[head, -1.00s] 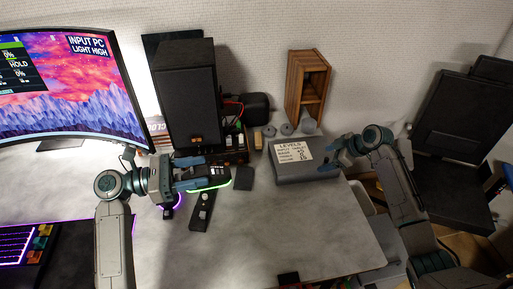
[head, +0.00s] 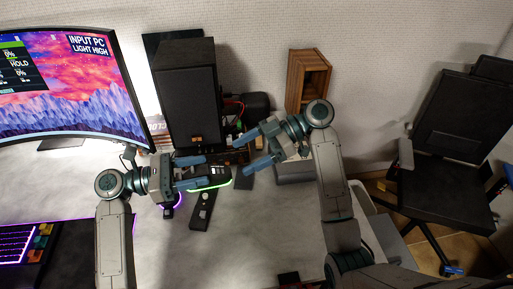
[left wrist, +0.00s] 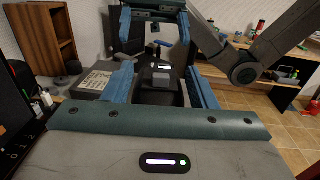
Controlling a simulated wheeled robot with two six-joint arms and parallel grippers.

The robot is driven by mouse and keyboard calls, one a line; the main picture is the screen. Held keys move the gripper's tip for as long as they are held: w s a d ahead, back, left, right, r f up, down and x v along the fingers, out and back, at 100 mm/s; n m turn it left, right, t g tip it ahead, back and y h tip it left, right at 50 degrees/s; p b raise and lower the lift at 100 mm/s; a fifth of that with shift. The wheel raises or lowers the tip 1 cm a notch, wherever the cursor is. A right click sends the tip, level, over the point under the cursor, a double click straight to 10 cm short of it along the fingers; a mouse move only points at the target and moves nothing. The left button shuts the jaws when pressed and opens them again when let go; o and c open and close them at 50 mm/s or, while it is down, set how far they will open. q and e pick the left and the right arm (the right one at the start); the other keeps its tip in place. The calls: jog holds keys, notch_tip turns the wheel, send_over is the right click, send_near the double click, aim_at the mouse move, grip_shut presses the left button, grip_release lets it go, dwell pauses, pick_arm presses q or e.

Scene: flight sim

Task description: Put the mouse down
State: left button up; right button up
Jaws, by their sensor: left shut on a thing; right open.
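The mouse (head: 217,175) is dark with a green glowing edge, in the middle of the head view. My left gripper (head: 203,171) is shut on it, its blue fingers to either side. The dark mouse also shows between the fingers in the left wrist view (left wrist: 162,87). Whether the mouse touches the desk (head: 270,235) cannot be told. My right gripper (head: 244,151) is open and empty, just right of the mouse, its fingers pointing left toward it.
A black speaker (head: 187,95) and a wooden shelf (head: 307,80) stand at the back. A black strip with knobs (head: 202,210) lies below the mouse. A grey box (head: 293,172) is partly hidden by my right arm. The desk's front middle is clear.

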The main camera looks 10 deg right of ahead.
aim_at(221, 167)
pick_arm(q)
jog(key=shift+a, duration=0.1)
pick_arm(e)
jog(key=x, duration=0.9)
jog(key=shift+a+f, duration=0.15)
jog(key=shift+a, duration=0.2)
jog(key=c, duration=1.1)
pick_arm(q)
jog(key=o, duration=1.1)
pick_arm(e)
jog(key=shift+c, duration=0.5)
